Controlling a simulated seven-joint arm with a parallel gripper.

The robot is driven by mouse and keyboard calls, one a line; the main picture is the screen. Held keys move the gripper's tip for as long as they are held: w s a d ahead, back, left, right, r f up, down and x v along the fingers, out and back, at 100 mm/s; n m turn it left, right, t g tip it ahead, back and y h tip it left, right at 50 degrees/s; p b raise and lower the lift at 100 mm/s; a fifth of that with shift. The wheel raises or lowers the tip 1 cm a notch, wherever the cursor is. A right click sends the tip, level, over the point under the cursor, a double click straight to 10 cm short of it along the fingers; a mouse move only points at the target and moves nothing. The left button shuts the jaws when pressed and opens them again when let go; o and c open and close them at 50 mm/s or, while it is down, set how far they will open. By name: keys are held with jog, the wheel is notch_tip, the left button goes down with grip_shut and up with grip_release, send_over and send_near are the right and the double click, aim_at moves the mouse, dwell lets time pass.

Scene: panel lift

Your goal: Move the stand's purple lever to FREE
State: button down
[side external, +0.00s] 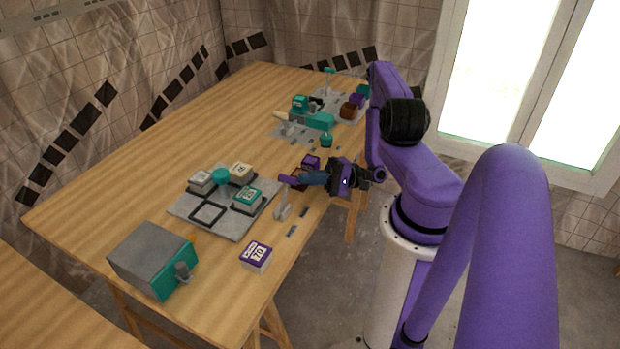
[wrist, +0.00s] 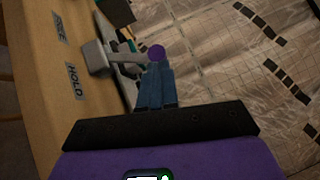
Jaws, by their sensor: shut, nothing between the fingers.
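The purple lever's round knob (wrist: 155,52) sits on a grey arm that rises from a grey stand (wrist: 97,57) in the wrist view. The stand (side external: 283,208) also shows near the table edge in the side view, with the purple lever end (side external: 287,180) above it. A FREE label (wrist: 58,27) and a HOLD label (wrist: 75,80) lie on the table beside the stand. My gripper (wrist: 155,72) is shut and empty, its blue fingertips right at the knob. I cannot tell whether they touch it. My gripper (side external: 308,179) also shows in the side view, low over the table edge.
A grey board (side external: 185,213) with several numbered blocks lies left of the stand. A purple block (side external: 256,255) and a grey box with a teal front (side external: 150,258) stand nearer the camera. Another fixture (side external: 290,131) and more blocks stand farther back.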

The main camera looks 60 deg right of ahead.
jog(key=shift+a+r, duration=0.15)
jog(key=shift+r, duration=0.05)
jog(key=shift+a+r+n+g, duration=0.15)
jog(key=shift+n+g, duration=0.25)
jog(key=shift+a+r+n+g+h, duration=0.5)
jog(key=shift+a+r+n+h, duration=0.1)
jog(key=shift+a+n, duration=0.1)
jog(key=a+r, duration=0.1)
jog(key=a, duration=0.5)
jog(key=shift+a+r, duration=0.35)
